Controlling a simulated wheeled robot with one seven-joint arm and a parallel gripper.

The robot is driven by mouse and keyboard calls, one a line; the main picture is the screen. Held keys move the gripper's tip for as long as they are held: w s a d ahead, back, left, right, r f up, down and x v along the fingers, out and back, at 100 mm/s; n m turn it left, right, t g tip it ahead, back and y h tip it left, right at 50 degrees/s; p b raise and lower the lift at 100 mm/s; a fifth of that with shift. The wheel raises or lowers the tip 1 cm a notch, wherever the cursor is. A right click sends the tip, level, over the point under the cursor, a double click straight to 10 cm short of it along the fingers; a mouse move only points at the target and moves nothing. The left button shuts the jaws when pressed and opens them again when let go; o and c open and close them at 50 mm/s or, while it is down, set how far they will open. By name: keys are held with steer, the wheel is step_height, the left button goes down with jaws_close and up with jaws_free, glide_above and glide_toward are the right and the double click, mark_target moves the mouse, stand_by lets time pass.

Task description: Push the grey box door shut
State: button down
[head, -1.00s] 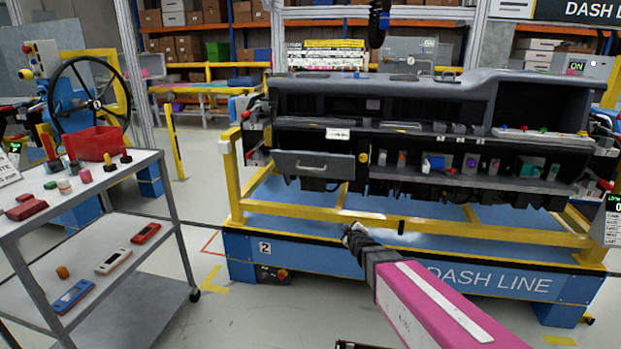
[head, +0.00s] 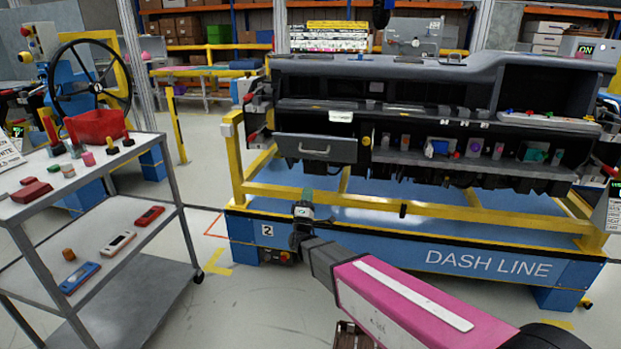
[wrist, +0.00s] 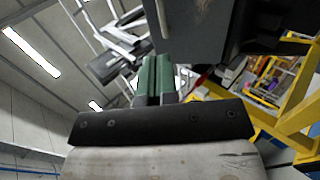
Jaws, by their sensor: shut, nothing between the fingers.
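The grey box door (head: 316,148) is a flat panel with a bar handle at the left of the dark dashboard module (head: 390,70). I cannot tell how far it stands open. My gripper (head: 306,196) is below the door, in front of the yellow frame, its green fingers pointing up. In the wrist view my gripper (wrist: 154,78) has its two green fingers together and empty. A dark grey surface (wrist: 215,35) of the module is above and to the right of the fingertips there. Contact with the door is not visible.
A yellow frame (head: 380,202) on a blue base (head: 470,258) carries the module. A grey trolley (head: 170,190) with a red bin (head: 96,126) and small parts stands at the left. Open floor lies between trolley and base.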

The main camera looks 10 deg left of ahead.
glide_toward(315, 142)
steer(key=w+r, duration=0.2)
steer(key=w, duration=0.1)
steer(key=shift+f, duration=0.15)
stand_by(0.5)
steer(key=r+g, duration=0.1)
steer(key=w+r+g, duration=0.1)
steer(key=r, duration=0.1)
steer(key=shift+w+g, duration=0.2)
steer(key=shift+g, duration=0.1)
steer(key=x, duration=0.4)
steer(key=shift+s+r, duration=0.15)
steer(key=shift+r, duration=0.15)
steer(key=shift+x, duration=0.9)
